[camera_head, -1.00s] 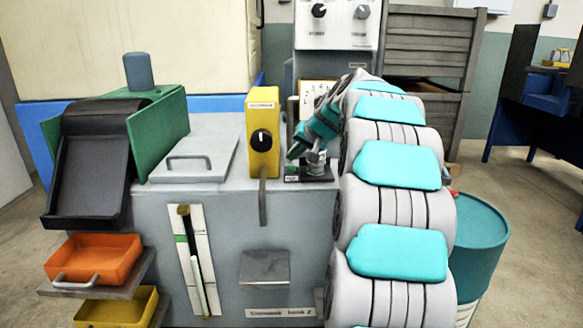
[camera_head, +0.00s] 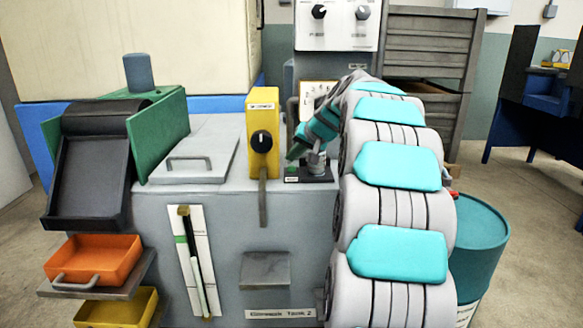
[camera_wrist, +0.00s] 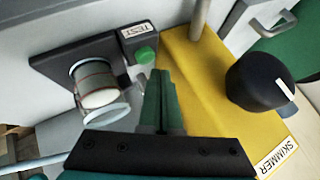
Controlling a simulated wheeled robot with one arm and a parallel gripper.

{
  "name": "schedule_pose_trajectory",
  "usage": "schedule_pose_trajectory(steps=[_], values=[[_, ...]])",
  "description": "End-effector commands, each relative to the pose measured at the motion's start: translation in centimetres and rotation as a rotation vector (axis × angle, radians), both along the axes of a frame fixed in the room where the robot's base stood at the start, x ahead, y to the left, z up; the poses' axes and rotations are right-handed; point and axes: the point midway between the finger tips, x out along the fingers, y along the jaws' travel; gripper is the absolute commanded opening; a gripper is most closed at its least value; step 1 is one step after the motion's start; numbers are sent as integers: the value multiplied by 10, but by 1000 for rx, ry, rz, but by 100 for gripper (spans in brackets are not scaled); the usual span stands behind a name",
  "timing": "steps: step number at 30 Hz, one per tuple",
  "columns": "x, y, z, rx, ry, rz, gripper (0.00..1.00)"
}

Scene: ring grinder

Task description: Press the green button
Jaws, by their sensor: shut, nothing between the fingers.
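The green button (camera_wrist: 145,54) is a small round cap beside a white "TEST" label (camera_wrist: 136,30) on a black base plate. It shows as a small green spot in the head view (camera_head: 292,169). My gripper (camera_wrist: 161,74) has green fingers closed together with nothing between them. In the wrist view its tips appear just below the button, close to it; contact cannot be made out. In the head view my gripper (camera_head: 296,152) hangs just above the black plate (camera_head: 307,178).
A metal cylinder with a clear disc (camera_wrist: 97,92) stands on the same plate, near my fingers. A yellow box with a black knob, marked SKIMMER (camera_wrist: 205,85), stands on the other side. A grey lid with a handle (camera_head: 197,158) lies farther left.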

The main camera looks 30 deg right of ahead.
Motion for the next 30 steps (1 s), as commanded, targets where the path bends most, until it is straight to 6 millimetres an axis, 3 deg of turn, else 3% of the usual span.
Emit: schedule_pose_trajectory(steps=[30], values=[[0,0,-9,0,1,1,0]])
